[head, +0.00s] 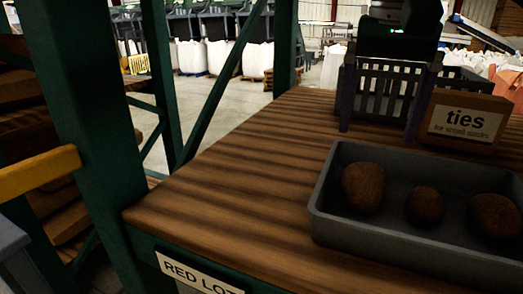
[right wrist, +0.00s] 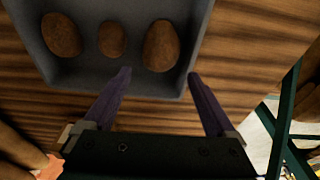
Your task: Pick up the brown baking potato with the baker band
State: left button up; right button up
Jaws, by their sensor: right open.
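Three brown potatoes lie in a row in a grey tray (head: 330,215): a large left one (head: 363,187), a small middle one (head: 424,204) and a large right one (head: 494,215). I see no band on any of them. My right gripper (head: 380,134), with purple fingers, is open and empty above the tray's far side. The right wrist view shows the row reversed: the head view's left potato (right wrist: 160,46) lies just beyond the gap between the fingertips (right wrist: 159,73), with the small potato (right wrist: 112,39) and other large potato (right wrist: 61,36) to its left. My left gripper is out of view.
A cardboard box marked "ties" (head: 468,122) stands behind the tray. A grey slatted crate (head: 385,95) stands behind my right fingers. The wooden table (head: 240,170) is bare left of the tray. Green posts (head: 85,110) rise at its left, and a "RED LOT" label (head: 200,275) is on its front edge.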

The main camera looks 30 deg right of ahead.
aim_at(366, 171)
notch_tip(366, 171, down, 4)
jog(key=shift+f, duration=0.1)
notch_tip(366, 171, down, 5)
jog(key=shift+w+p, duration=0.15)
jog(key=shift+p, duration=0.25)
jog(key=shift+d+f, duration=0.15)
jog(key=shift+f, duration=0.2)
jog(key=shift+w, duration=0.1)
jog(key=c, duration=1.2)
jog(key=shift+c, duration=0.5)
jog(key=shift+r, duration=0.1)
